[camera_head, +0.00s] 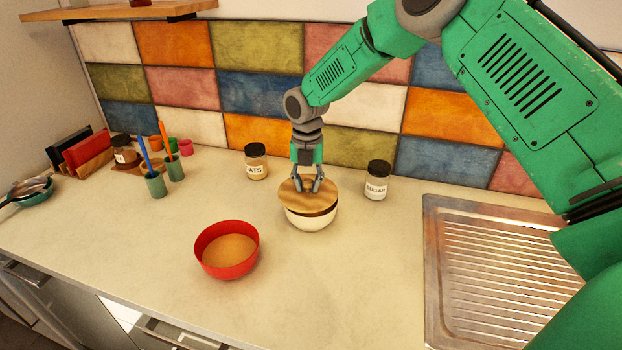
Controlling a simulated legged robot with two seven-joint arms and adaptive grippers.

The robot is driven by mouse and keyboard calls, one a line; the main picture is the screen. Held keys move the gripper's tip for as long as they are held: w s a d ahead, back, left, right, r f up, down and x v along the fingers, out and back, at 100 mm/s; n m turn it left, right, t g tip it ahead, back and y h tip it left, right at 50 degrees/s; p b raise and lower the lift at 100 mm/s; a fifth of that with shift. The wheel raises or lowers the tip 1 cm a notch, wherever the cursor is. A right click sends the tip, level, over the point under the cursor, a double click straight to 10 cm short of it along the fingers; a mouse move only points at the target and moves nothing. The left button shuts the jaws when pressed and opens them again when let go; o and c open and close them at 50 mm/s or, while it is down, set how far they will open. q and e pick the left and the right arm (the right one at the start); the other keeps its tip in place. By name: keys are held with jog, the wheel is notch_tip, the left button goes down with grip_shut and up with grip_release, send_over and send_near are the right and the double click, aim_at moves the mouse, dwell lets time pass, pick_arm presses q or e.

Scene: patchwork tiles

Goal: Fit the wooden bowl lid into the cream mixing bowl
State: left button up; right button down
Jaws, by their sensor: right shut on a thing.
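The cream mixing bowl (312,222) stands upright on the pale counter, right of the picture's middle. The round wooden bowl lid (297,203) is over the bowl's mouth, a little to the left and tilted. A dark gap shows between lid and rim at the right; whether the lid touches the rim at the left I cannot tell. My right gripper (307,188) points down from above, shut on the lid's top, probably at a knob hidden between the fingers. The inside of the bowl is mostly hidden by the lid. My left gripper is not in view.
A red bowl (227,250) stands in front to the left. The oats jar (256,161) and sugar jar (377,180) stand behind, on either side. A metal drainer (500,270) lies right. Cups and a rack are far left. The counter before the cream bowl is clear.

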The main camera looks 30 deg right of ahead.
jog(key=shift+a+f, duration=0.15)
jog(key=shift+d+f, duration=0.1)
jog(key=shift+d, duration=0.3)
jog(key=shift+d+f, duration=0.2)
jog(key=shift+d, duration=0.5)
jog(key=shift+a+r, duration=0.2)
jog(key=shift+a, duration=0.6)
jog(key=shift+a+r, duration=0.1)
jog(key=shift+a, duration=0.6)
jog(key=shift+d+f, duration=0.25)
jog(key=shift+d, duration=0.6)
jog(key=shift+a+r+p, duration=0.15)
jog(key=shift+a+p, duration=0.25)
jog(key=shift+p, duration=0.05)
jog(key=shift+s+a, duration=0.1)
jog(key=shift+a, duration=0.15)
jog(key=shift+d, duration=0.65)
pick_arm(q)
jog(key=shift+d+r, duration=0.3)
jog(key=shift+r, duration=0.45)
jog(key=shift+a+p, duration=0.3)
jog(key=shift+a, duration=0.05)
pick_arm(e)
jog(key=shift+a, duration=0.2)
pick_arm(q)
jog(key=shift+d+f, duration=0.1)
pick_arm(e)
jog(key=shift+d, duration=0.1)
